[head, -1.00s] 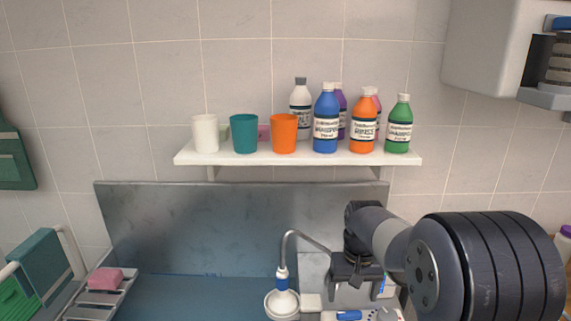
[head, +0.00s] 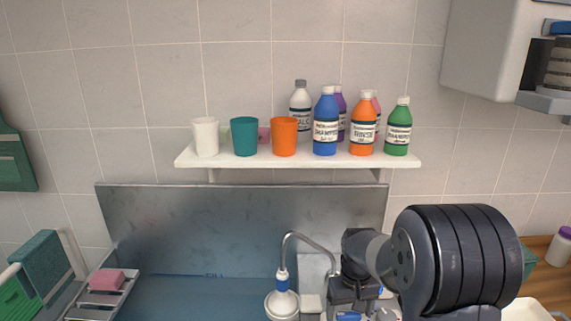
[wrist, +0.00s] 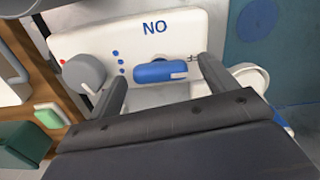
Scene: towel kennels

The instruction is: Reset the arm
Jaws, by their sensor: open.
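My arm reaches in from the lower right in the head view, with my gripper (head: 352,290) low in front of the tub's back wall. In the wrist view my gripper (wrist: 160,72) is open, its two fingers apart and nothing held. A blue lever (wrist: 160,71) on a white panel (wrist: 190,28) marked "NO" shows between and beyond the fingers. I cannot tell whether either finger touches it. A grey round knob (wrist: 84,73) with red and blue dots sits on the panel left of the lever.
A white shower head (head: 282,303) on a curved pipe is just left of my gripper. A shelf (head: 290,160) above holds cups and several bottles. A pink bar (head: 107,279) lies on a rack at lower left. A wall cabinet (head: 490,45) hangs upper right.

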